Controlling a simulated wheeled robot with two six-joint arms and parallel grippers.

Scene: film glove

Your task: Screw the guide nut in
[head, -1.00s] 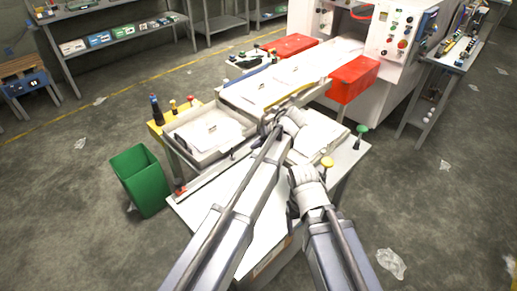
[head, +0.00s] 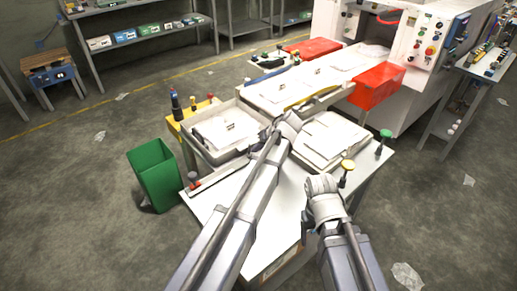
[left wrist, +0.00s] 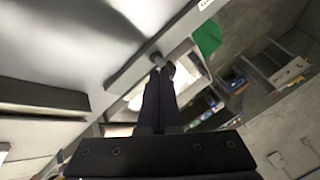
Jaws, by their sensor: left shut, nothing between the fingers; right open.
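My left gripper (head: 268,132) is over the middle of the white table, beside the front edge of the left tray. In the left wrist view its two dark fingers (left wrist: 161,78) are closed together with nothing between them. A small dark round piece (left wrist: 156,58), possibly the guide nut, sits at a light bar's edge just beyond the fingertips. I cannot tell whether they touch. My right gripper (head: 309,215) is lower right over the table's right side; its fingers are mostly hidden by the hand, and it is open. The guide nut cannot be made out in the head view.
The left tray (head: 243,146) and a flat white frame (head: 318,160) lie on the table (head: 218,197). A green bin (head: 155,177) is left; red boxes (head: 376,87) and a machine (head: 407,60) are behind.

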